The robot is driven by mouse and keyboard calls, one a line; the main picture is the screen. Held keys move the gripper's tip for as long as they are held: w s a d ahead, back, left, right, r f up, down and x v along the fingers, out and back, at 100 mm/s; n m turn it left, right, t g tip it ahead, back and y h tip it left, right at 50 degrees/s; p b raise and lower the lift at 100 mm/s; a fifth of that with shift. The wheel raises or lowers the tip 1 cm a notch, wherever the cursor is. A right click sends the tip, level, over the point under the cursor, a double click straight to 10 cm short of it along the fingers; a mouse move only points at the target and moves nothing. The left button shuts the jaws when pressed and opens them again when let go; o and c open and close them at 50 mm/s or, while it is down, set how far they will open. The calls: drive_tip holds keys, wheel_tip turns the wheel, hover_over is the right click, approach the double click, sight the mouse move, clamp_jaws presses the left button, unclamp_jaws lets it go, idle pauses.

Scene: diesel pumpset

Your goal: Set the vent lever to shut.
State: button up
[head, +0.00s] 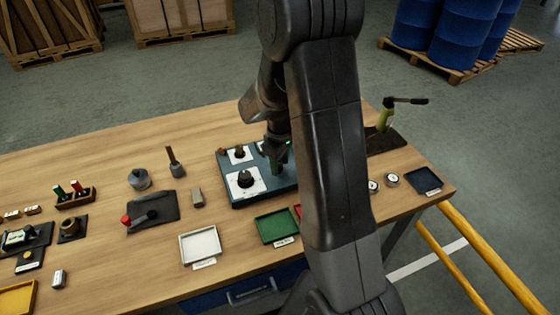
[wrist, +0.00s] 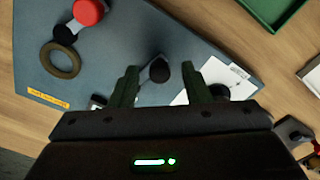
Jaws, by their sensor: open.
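A blue-grey panel (head: 236,198) lies on the workbench, and its bare surface also shows in the wrist view (wrist: 110,55). In the wrist view, a short grey lever with a black ball end (wrist: 159,71) stands on it; it appears to be the vent lever, but I read no label for it. My gripper (wrist: 160,72) is open, with one finger on each side of the ball; I cannot tell whether either touches it. In the head view my gripper (head: 277,160) is over the panel, and my arm hides the panel's right part and this lever.
On the panel are a red knob (wrist: 88,11), a dark ring (wrist: 61,60) and a white plate with a black knob (head: 245,180). A green tray (head: 276,227) and a white tray (head: 200,245) lie in front. A lever with a red knob (head: 126,219) is farther left.

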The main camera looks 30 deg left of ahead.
clamp_jaws()
